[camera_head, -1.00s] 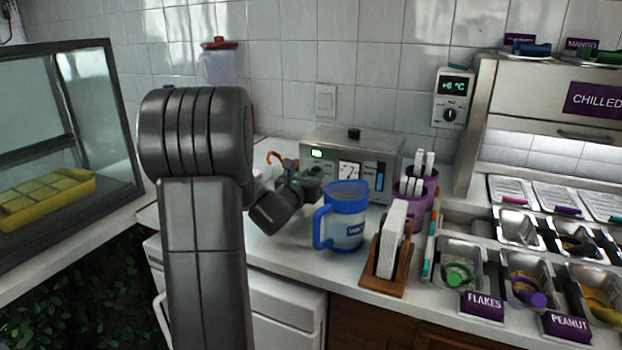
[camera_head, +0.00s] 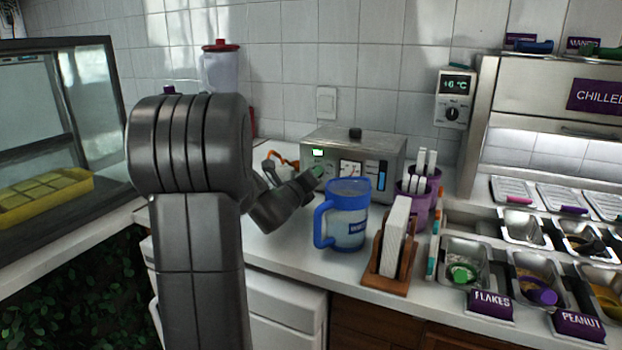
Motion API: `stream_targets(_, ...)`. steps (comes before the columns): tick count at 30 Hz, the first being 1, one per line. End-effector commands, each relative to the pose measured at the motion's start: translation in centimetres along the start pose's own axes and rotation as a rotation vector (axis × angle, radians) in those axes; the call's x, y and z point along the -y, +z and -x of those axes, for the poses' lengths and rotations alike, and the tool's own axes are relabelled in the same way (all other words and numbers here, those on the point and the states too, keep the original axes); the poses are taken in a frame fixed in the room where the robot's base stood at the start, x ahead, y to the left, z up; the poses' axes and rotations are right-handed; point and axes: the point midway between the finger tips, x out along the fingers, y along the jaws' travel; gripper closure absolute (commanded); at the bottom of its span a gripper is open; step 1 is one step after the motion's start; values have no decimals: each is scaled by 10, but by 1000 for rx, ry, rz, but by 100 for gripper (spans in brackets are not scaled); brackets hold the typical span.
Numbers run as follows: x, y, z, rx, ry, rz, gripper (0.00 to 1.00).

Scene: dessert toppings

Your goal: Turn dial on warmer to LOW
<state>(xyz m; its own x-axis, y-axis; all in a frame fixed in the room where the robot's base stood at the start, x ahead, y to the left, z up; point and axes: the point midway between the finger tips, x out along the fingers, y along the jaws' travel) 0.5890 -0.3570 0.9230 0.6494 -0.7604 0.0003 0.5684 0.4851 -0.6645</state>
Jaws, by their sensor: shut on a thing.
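The warmer (camera_head: 352,147) is a grey metal box on the counter against the tiled wall. Its front has a small lit green display (camera_head: 318,152), a white gauge and a blue panel. The greenish dial (camera_head: 318,171) is low on the left of this front, partly covered by my gripper. My gripper (camera_head: 312,178) reaches the warmer front from the left and is shut on the dial. The fingertips are small and partly hidden, and the dial's marks and setting cannot be read.
A blue jug (camera_head: 345,215) stands close in front of the warmer, just right of my gripper. A wooden napkin holder (camera_head: 388,280) and purple cups (camera_head: 419,200) stand further right.

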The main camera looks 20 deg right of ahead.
Motion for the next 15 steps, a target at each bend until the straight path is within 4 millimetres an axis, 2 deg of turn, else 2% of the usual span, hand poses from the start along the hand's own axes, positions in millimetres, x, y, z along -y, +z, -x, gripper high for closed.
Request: stream_targets(15,0,0,0,0,0,59,92)
